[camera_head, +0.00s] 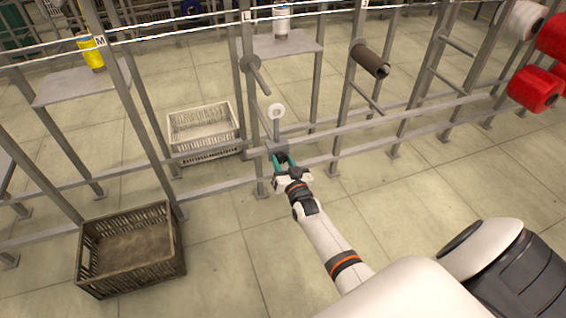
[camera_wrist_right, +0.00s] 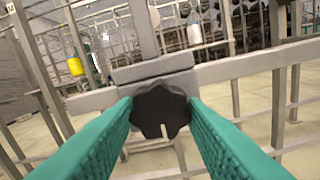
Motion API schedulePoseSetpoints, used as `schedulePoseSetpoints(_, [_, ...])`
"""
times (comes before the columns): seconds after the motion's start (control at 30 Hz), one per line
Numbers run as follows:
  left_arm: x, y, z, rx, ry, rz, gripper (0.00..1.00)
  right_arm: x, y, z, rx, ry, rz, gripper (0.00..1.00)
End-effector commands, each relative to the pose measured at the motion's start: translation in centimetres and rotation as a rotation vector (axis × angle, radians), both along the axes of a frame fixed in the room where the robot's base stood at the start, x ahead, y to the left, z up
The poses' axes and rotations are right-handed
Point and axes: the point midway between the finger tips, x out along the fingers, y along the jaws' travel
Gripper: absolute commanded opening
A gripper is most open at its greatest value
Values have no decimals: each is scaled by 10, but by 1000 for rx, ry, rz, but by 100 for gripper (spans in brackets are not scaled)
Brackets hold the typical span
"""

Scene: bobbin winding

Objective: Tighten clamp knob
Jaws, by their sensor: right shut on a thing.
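The clamp knob (camera_wrist_right: 160,109) is black with a lobed rim, and sits on the front of a grey clamp block (camera_wrist_right: 153,68) on the rack's horizontal rail. In the right wrist view the two green fingers of my right gripper (camera_wrist_right: 161,118) lie on either side of the knob and are shut on it. In the head view my right gripper (camera_head: 283,162) reaches the clamp block (camera_head: 277,148) on the rail, and the knob is hidden there by the gripper. My left gripper is not in view.
A white crate (camera_head: 204,150) stands behind the rail and a brown crate (camera_head: 86,272) stands at the lower left. The rail (camera_head: 360,126) runs across beside the gripper.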

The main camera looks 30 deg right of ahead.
Motion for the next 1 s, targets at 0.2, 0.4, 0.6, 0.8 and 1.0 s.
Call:
schedulePoseSetpoints(0.2, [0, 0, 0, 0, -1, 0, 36, -1, 0, -3, 3, 4, 0, 52])
schedulePoseSetpoints(0.4, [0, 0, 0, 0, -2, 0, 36, 0, 0, -1, 2, 3, 0, 59])
schedulePoseSetpoints(0.6, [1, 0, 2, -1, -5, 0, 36, -4, 1, 0, 0, 2, 0, 59])
schedulePoseSetpoints(0.8, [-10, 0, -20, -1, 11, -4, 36, -33, 8, 0, 1, 5, 0, 59])
schedulePoseSetpoints(1.0, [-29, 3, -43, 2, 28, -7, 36, -77, 18, 0, 1, 5, -1, 59])
